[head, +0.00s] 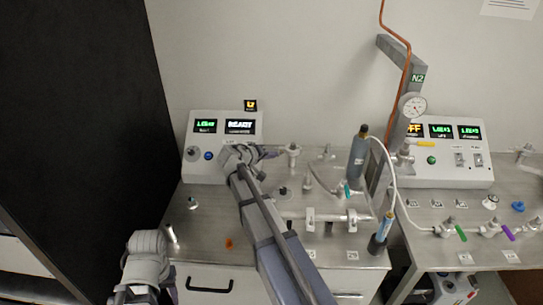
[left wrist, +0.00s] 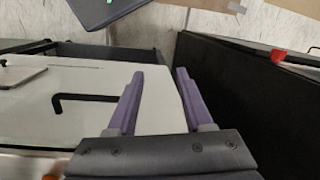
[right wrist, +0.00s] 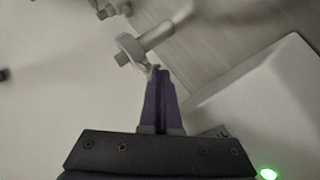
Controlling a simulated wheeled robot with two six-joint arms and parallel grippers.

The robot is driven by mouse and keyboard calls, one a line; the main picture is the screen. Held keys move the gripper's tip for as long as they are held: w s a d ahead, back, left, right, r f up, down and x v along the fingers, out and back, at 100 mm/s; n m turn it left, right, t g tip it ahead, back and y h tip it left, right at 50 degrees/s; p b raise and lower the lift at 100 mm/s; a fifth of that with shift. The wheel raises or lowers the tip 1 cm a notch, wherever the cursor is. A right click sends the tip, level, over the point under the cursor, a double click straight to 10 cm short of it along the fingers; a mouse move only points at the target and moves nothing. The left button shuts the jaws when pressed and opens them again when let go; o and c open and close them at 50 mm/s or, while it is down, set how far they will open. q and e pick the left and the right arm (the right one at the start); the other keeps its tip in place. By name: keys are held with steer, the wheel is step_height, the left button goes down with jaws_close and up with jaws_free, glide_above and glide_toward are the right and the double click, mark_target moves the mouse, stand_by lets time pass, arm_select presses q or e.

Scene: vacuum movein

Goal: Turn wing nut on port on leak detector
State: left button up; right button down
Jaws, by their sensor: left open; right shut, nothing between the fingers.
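The leak detector (head: 204,163) is a white console with lit displays at the back left of the bench. My right gripper (head: 268,154) is in front of its right side, partly hidden by my own arm. In the right wrist view the shut, empty fingers (right wrist: 160,72) point at a grey metal port with a ring clamp (right wrist: 130,47). The tips are close to a small part at the clamp's lower edge, likely the wing nut; I cannot tell whether they touch. My left gripper (left wrist: 158,75) is open and empty, in front of a white cabinet front.
A second console (head: 455,165) stands at the right, beside an N2 post with a gauge (head: 412,105). Valves, tubing and a dark cylinder (head: 357,152) crowd the middle of the bench. A black panel (head: 85,120) bounds the left.

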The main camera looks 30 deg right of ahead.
steer(key=shift+s+d, duration=0.1)
stand_by(0.3)
steer(key=shift+s+d+r+p, duration=0.3)
steer(key=shift+s+d, duration=0.05)
steer(key=shift+d, duration=0.15)
